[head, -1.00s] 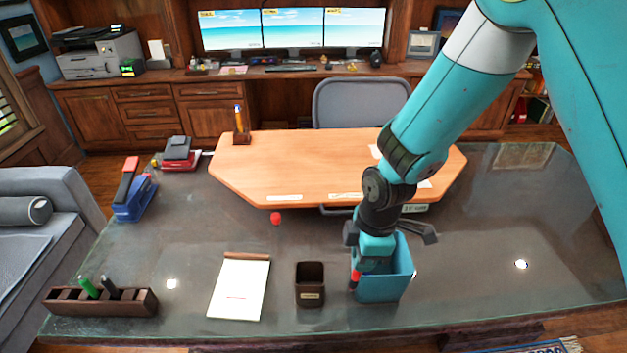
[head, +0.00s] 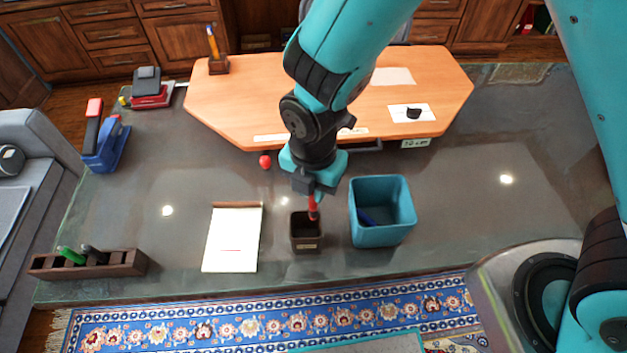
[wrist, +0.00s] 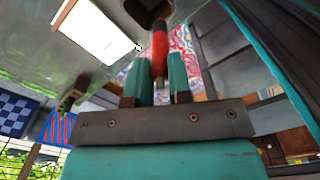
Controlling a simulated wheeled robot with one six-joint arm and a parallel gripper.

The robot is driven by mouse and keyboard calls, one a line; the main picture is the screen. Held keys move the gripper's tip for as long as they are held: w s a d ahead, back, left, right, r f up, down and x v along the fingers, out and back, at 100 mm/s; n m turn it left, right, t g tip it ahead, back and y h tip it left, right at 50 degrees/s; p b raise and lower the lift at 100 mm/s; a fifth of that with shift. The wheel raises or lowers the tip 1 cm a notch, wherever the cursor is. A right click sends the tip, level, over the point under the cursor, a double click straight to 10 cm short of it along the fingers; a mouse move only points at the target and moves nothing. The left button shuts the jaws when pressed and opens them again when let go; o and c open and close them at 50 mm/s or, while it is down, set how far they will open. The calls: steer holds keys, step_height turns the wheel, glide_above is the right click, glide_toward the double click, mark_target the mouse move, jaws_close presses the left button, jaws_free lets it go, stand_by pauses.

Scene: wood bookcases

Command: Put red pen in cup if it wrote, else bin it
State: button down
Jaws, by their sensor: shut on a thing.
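My gripper (head: 315,186) is shut on the red pen (head: 313,208) and points down over the small dark brown cup (head: 307,245). The pen hangs from the fingers, its lower end overlapping the cup's opening; I cannot tell how far it is inside. In the wrist view the red pen (wrist: 160,48) stands out between the teal fingers (wrist: 162,82) toward the dark cup opening (wrist: 148,10). The white notepad (head: 231,240), left of the cup, bears a short red line.
A wooden holder (head: 128,263) with a green and a dark pen is at the front left. A small red object (head: 265,161) lies behind the notepad. A blue and red stapler (head: 106,145) is far left. A wooden board (head: 240,110) fills the back. Glass right of the bin is clear.

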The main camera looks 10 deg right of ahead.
mark_target(313, 207)
steer(key=shift+f+b, duration=2.5)
steer(key=shift+f, duration=1.25)
steer(key=c, duration=1)
jaws_free()
steer(key=shift+o, duration=0.2)
steer(key=shift+r, duration=0.2)
step_height(313, 207, up, 17)
steer(key=shift+r+b, duration=0.1)
steer(key=shift+b, duration=0.65)
